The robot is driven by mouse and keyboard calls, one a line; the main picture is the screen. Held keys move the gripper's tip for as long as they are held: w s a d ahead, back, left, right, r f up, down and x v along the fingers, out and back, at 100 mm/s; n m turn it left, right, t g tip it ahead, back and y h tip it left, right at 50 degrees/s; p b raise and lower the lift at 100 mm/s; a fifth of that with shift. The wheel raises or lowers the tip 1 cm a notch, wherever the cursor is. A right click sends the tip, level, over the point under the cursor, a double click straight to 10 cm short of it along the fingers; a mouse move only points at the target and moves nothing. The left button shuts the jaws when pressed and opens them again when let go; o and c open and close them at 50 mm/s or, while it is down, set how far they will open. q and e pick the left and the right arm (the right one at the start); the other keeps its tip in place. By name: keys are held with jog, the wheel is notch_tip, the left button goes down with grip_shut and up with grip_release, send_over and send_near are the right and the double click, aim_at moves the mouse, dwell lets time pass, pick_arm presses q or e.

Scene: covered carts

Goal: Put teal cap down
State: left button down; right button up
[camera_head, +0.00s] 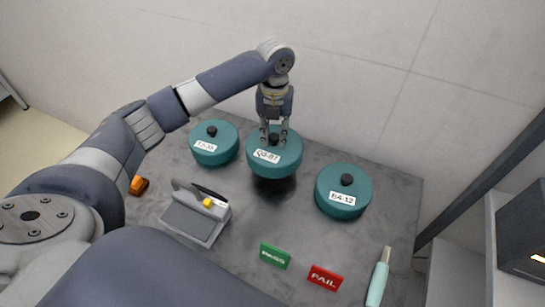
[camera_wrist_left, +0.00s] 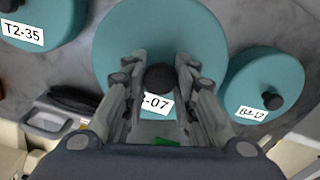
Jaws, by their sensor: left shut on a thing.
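My left gripper (camera_head: 272,138) is shut on the black knob of the middle teal cap (camera_head: 288,158), whose label ends in 07. The left wrist view shows the same cap (camera_wrist_left: 120,50) large, with its knob between the fingers of the gripper (camera_wrist_left: 160,82). The cap is about level and looks raised a little. A dark patch lies under it; I cannot tell whether it is shadow or something else. A teal cap labelled T2-35 (camera_head: 226,155) stands to its left. Another teal cap, labelled B4-12 (camera_head: 330,184), stands to its right. My right gripper is not in view.
The grey table top (camera_head: 300,225) has a grey device (camera_head: 193,222) at its left front. A green PASS sign (camera_head: 274,255), a red FAIL sign (camera_head: 325,277) and a mint-handled tool (camera_head: 377,283) are in front. An orange item (camera_head: 139,185) is at the left edge. A wall rises behind.

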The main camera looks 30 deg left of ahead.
aim_at(274, 148)
pick_arm(q)
notch_tip(274, 148, down, 2)
jog(key=shift+f, duration=0.5)
notch_tip(274, 148, down, 4)
jog(key=shift+w+r+p, duration=0.1)
jog(key=shift+r+p, duration=0.15)
jog(key=shift+p, duration=0.25)
jog(key=shift+f, duration=0.1)
jog(key=c, duration=1.6)
grip_release()
jog(key=o, duration=0.3)
jog(key=shift+r, duration=0.35)
notch_tip(274, 148, up, 12)
jog(key=shift+f+b, duration=0.25)
jog(key=shift+b, duration=0.6)
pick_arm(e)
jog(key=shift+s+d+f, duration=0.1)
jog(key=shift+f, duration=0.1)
